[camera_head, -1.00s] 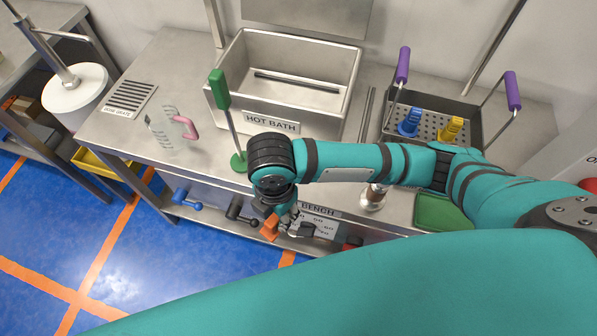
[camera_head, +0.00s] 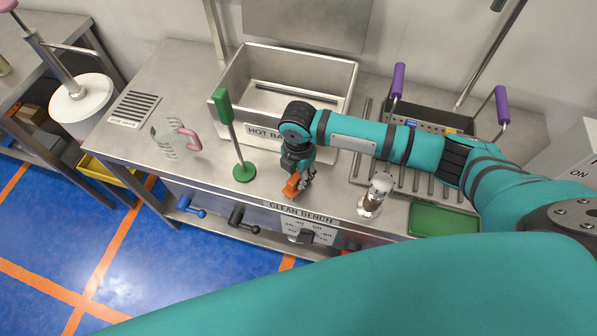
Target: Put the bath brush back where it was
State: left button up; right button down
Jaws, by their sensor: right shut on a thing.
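My right gripper (camera_head: 304,185) hangs above the front part of the bench, in front of the hot bath. Its fingers are shut on a small orange thing (camera_head: 291,185), mostly hidden by the fingers and wrist. I cannot tell if this is the bath brush. A long tool with a green handle (camera_head: 222,105), a metal shaft and a round green foot (camera_head: 243,172) stands slightly tilted at the bath's front left, apart from the gripper. The steel hot bath (camera_head: 234,105) is open at the back; my right arm hides part of its label. My left gripper is not in view.
A clear jug with a pink handle (camera_head: 187,138) stands left. A silver bottle-like thing (camera_head: 375,195) stands right of the gripper, with a green tray (camera_head: 440,220) further right. A basket with purple handles (camera_head: 398,80) is partly behind my arm. Bare bench lies left of the gripper.

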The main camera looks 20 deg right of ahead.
aim_at(298, 175)
jog(key=shift+f, duration=0.2)
jog(key=shift+f, duration=0.2)
jog(key=c, duration=1.1)
grip_release()
notch_tip(298, 175, up, 12)
jog(key=b, duration=0.1)
jog(key=shift+r, duration=0.25)
jog(key=shift+f, duration=0.1)
